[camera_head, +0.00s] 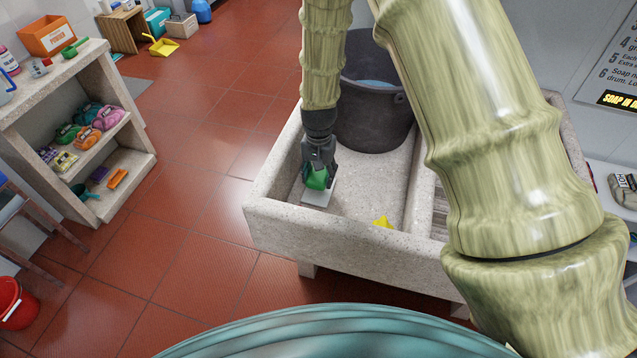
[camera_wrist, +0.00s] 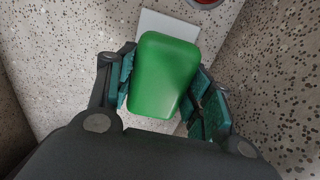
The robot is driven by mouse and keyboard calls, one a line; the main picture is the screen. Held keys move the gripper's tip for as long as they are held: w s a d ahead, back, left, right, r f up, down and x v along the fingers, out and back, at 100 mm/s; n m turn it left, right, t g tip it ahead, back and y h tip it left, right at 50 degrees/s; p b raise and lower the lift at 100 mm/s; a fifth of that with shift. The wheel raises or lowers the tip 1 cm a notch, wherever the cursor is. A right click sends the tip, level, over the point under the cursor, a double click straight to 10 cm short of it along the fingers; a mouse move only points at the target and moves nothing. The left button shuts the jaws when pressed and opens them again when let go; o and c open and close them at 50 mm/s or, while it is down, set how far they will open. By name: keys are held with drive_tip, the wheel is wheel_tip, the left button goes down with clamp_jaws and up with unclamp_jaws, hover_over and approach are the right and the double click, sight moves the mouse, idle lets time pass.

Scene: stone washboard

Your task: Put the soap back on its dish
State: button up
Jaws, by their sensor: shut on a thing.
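My gripper (camera_head: 319,178) is inside the stone basin (camera_head: 275,185), near its left wall. It is shut on the green soap (camera_head: 317,180), with one finger pad on each side. In the wrist view the green soap (camera_wrist: 163,75) sits between the teal finger pads of my gripper (camera_wrist: 160,95). A flat white dish (camera_head: 318,198) is directly below the soap; its edges show around the soap in the wrist view (camera_wrist: 155,22). I cannot tell whether the soap touches the dish.
A dark bucket (camera_head: 372,110) stands at the back of the basin. A yellow object (camera_head: 382,222) lies near the front wall. A red round thing (camera_wrist: 205,2) shows at the top of the wrist view. Stone shelves (camera_head: 70,125) stand far left.

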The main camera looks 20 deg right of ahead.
sight(319, 173)
drive_tip(key=shift+f+p, duration=0.3)
drive_tip(key=shift+f, duration=1.8)
drive_tip(key=shift+f, duration=0.1)
drive_tip(key=o, duration=1.6)
drive_tip(key=shift+r+b, duration=0.85)
drive_tip(key=shift+r, duration=5.3)
